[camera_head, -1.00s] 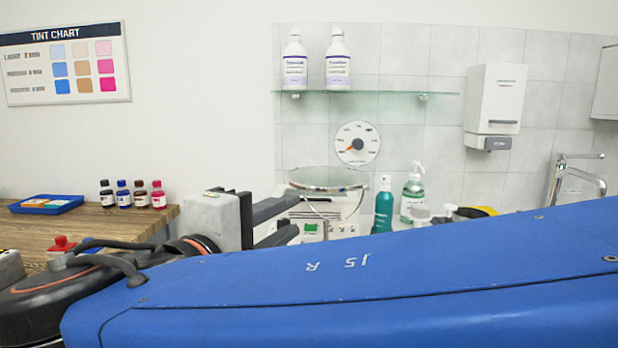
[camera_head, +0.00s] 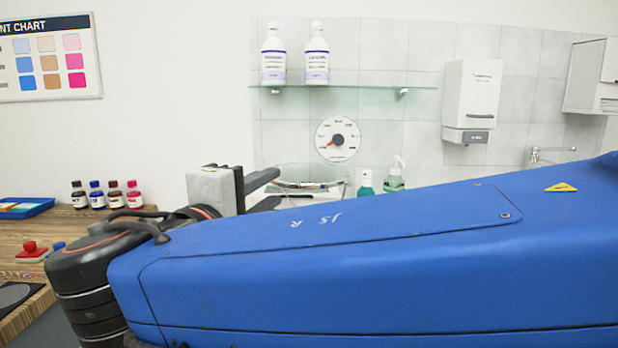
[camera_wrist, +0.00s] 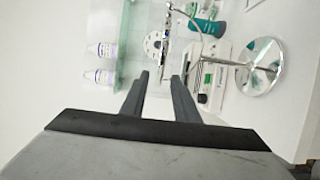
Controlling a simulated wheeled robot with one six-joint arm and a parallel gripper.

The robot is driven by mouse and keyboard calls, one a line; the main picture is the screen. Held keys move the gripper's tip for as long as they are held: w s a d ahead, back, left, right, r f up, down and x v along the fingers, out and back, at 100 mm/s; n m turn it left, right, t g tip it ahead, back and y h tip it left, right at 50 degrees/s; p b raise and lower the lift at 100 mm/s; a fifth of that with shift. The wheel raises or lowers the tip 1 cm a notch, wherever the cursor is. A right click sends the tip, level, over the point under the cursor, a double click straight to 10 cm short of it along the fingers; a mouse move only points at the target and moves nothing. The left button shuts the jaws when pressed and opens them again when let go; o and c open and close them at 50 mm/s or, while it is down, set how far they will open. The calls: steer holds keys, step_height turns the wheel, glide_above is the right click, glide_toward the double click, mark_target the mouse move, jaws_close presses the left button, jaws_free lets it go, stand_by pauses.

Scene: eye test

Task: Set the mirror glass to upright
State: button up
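The mirror glass (camera_head: 308,184) is a round disc, seen as a flattened ellipse at the back counter in the head view, so it lies close to flat. My blue arm hides its stand there. In the wrist view, turned on its side, the glass shows nearly edge-on as a thin line (camera_wrist: 164,55), with a chrome stem and round base (camera_wrist: 262,72) to the right. My gripper (camera_head: 279,187) is open and empty, at the left edge of the glass. Its two fingers also show in the wrist view (camera_wrist: 160,77), on either side of the glass's line; whether they reach it I cannot tell.
A glass shelf (camera_head: 345,87) with two white bottles hangs above, a dial (camera_head: 337,139) below it. A teal bottle (camera_head: 365,184) and a pump bottle (camera_head: 394,176) stand right of the mirror. Small bottles (camera_head: 106,195) stand on the wooden counter at left.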

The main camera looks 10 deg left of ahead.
mark_target(288, 174)
steer(key=w, duration=0.5)
steer(key=w+d, duration=0.1)
steer(key=w, duration=0.2)
jaws_close()
stand_by(1.5)
